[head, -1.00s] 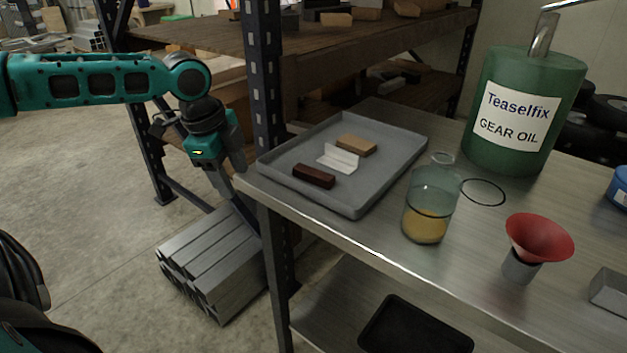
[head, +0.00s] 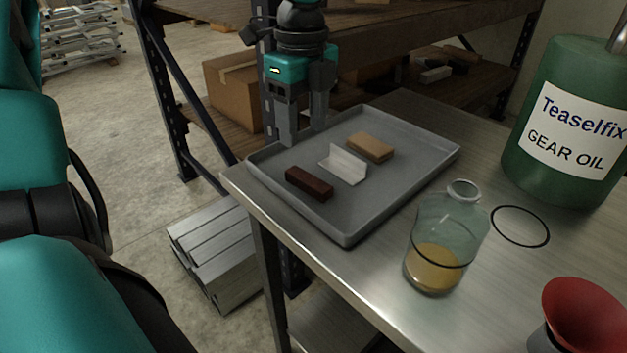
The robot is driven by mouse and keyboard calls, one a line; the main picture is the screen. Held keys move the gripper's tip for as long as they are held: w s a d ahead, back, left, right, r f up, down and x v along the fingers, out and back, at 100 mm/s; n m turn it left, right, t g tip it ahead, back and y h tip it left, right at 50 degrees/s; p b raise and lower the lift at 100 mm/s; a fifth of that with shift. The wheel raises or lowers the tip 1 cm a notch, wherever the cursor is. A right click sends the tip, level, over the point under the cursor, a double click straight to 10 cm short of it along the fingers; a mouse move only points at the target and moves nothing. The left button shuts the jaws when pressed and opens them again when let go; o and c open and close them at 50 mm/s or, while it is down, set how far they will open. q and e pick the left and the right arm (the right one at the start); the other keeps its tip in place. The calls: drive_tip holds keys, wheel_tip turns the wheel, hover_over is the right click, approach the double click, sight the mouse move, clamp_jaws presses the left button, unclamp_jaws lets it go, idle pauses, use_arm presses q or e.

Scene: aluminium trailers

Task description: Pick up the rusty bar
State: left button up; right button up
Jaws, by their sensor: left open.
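The rusty bar (head: 309,183) is a short dark red-brown block. It lies in the grey tray (head: 405,206) near the tray's left front side. A light angle piece (head: 344,164) and a tan block (head: 370,146) lie behind it in the same tray. My left gripper (head: 302,136) points down over the tray's back left edge, above and behind the rusty bar and apart from it. Its two fingers are spread with nothing between them. My right gripper is not in view.
A glass jar with amber liquid (head: 436,266), a black ring (head: 519,227), a red funnel (head: 584,316) and a green gear oil can (head: 569,128) stand on the metal bench right of the tray. A shelf upright and a cardboard box (head: 233,92) are behind.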

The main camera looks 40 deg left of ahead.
sight(306, 176)
use_arm(q)
wheel_tip(306, 176, down, 4)
drive_tip(key=shift+r+b, duration=0.25)
drive_tip(key=shift+b, duration=0.1)
drive_tip(key=shift+f, duration=0.55)
wheel_tip(306, 176, down, 5)
drive_tip(key=shift+d+f+b, duration=0.1)
drive_tip(key=shift+b, duration=0.95)
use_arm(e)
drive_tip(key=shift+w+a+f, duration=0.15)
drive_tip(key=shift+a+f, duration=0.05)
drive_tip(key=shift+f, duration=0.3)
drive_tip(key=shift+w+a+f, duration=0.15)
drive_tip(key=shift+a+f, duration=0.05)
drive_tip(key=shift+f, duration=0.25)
use_arm(q)
clamp_jaws()
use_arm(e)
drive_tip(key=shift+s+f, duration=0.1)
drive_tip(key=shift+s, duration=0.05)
